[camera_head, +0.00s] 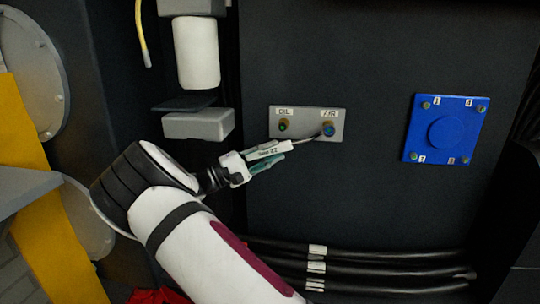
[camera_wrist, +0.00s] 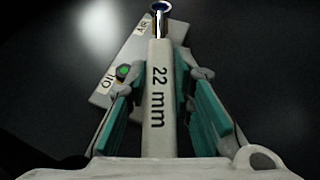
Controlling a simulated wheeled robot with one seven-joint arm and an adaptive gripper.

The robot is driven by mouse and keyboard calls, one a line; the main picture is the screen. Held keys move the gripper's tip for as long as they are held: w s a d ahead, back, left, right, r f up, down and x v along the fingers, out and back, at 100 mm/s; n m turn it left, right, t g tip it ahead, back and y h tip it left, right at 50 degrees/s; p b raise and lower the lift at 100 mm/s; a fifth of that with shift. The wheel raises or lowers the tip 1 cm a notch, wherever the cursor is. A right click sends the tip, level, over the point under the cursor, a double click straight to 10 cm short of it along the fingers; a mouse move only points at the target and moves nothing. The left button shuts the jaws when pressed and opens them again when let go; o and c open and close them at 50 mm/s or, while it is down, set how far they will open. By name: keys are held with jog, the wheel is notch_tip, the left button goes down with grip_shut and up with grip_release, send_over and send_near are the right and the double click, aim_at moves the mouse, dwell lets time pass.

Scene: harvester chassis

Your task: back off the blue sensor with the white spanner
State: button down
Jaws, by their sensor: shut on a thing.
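My gripper (camera_head: 268,160) is shut on the handle of the white spanner (camera_wrist: 157,110), which is marked "22 mm". Teal finger pads lie on both sides of the handle. The spanner's metal ring end (camera_wrist: 161,7) shows blue inside it in the wrist view, at the top edge. In the head view the spanner's tip reaches the blue sensor (camera_head: 328,130) under the "AIR" label. I cannot tell how deeply the ring sits around it. The green sensor (camera_head: 284,126) under the "OIL" label is to the left on the same grey plate (camera_head: 306,128).
A blue square cover (camera_head: 447,130) with numbered corner bolts is on the panel to the right. Black hoses (camera_head: 370,270) run below. A white cylinder (camera_head: 196,52) and a grey block (camera_head: 198,125) stand left of the panel. The dark panel around the plate is clear.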

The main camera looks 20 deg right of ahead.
jog(key=shift+w+d, duration=0.15)
jog(key=shift+w, duration=0.05)
dwell(0.3)
jog(key=f, duration=0.1)
jog(key=f+n+h, duration=0.1)
jog(key=d, duration=0.1)
jog(key=shift+s+f+n+t+h, duration=0.4)
jog(key=shift+d, duration=0.1)
jog(key=shift+s+d+f+n+t+h+b, duration=0.15)
jog(key=shift+d+f+n+t+h, duration=0.1)
jog(key=shift+f+n+h, duration=0.15)
jog(key=shift+s+d+f+n+t+h+b, duration=0.1)
jog(key=shift+s+d+f+n+t+h, duration=0.15)
jog(key=shift+f+n+t, duration=0.15)
jog(key=shift+s+d+f+n+t+h+b, duration=0.15)
jog(key=shift+d+f+n+h, duration=0.15)
jog(key=shift+f, duration=0.2)
